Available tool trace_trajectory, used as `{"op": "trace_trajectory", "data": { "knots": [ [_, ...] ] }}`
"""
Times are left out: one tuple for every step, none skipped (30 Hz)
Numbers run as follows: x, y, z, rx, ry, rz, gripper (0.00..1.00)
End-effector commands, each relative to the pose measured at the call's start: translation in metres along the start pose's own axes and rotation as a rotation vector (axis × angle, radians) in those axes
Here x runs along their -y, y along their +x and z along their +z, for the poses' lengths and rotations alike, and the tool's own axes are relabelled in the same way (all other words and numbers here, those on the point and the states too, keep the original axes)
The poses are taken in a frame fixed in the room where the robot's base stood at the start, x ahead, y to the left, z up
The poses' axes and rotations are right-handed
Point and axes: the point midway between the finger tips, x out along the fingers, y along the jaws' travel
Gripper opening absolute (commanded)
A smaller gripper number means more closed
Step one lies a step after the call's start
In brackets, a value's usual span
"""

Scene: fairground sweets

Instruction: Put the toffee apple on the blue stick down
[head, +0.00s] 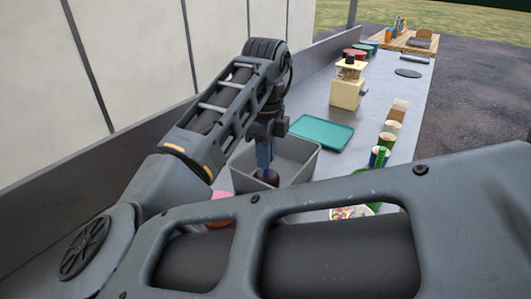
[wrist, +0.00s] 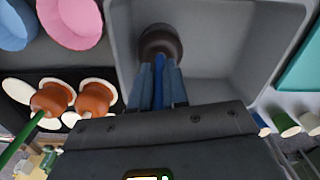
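The toffee apple on the blue stick (wrist: 160,42) is dark brown. Its blue stick (wrist: 159,78) runs between the two fingers of my gripper (wrist: 157,88), which look closed on it. In the head view the apple (head: 268,177) hangs below my gripper (head: 264,150), inside the walls of a grey bin (head: 312,164). The bin (wrist: 225,60) is otherwise empty where it shows. I cannot tell whether the apple touches its floor. Two orange-brown toffee apples (wrist: 49,99) (wrist: 93,98) sit on white paper rounds on a black tray; a green stick (wrist: 20,142) rises from one.
A teal tray (head: 322,132) lies beyond the bin. A cream machine (head: 346,88) stands further along the counter. Several cups (head: 387,140) line the right edge. Pink (wrist: 72,22) and blue (wrist: 14,25) tubs stand beside the bin. My arm hides the near counter.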

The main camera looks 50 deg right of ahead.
Motion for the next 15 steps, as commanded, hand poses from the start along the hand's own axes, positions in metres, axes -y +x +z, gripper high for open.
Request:
{"op": "trace_trajectory", "data": {
  "knots": [
    [-0.0001,0.0000,0.0001,0.000,0.000,0.000,0.19],
    [-0.0001,0.0000,0.0001,0.000,0.000,0.000,0.22],
    [-0.0001,0.0000,0.0001,0.000,0.000,0.000,0.26],
    [-0.0001,0.0000,0.0001,0.000,0.000,0.000,0.28],
    [-0.0001,-0.0001,0.0001,0.000,0.000,0.000,0.31],
    [-0.0001,-0.0001,0.0001,0.000,0.000,0.000,0.35],
    [-0.0001,-0.0001,0.0001,0.000,-0.001,0.000,0.38],
    [-0.0001,-0.0001,0.0001,0.000,-0.001,0.000,0.40],
    [-0.0001,-0.0001,0.0001,0.000,-0.001,0.000,0.40],
    [-0.0001,-0.0002,0.0002,0.000,-0.001,0.000,0.40],
    [-0.0001,-0.0002,0.0002,0.000,-0.001,0.000,0.40],
    [-0.0001,-0.0002,0.0002,0.000,-0.001,0.000,0.40],
    [-0.0001,-0.0002,0.0002,0.000,-0.001,0.000,0.40],
    [-0.0001,-0.0005,0.0002,0.000,-0.001,0.000,0.40],
    [-0.0001,-0.0017,0.0002,0.000,-0.001,0.000,0.40]
  ]
}}
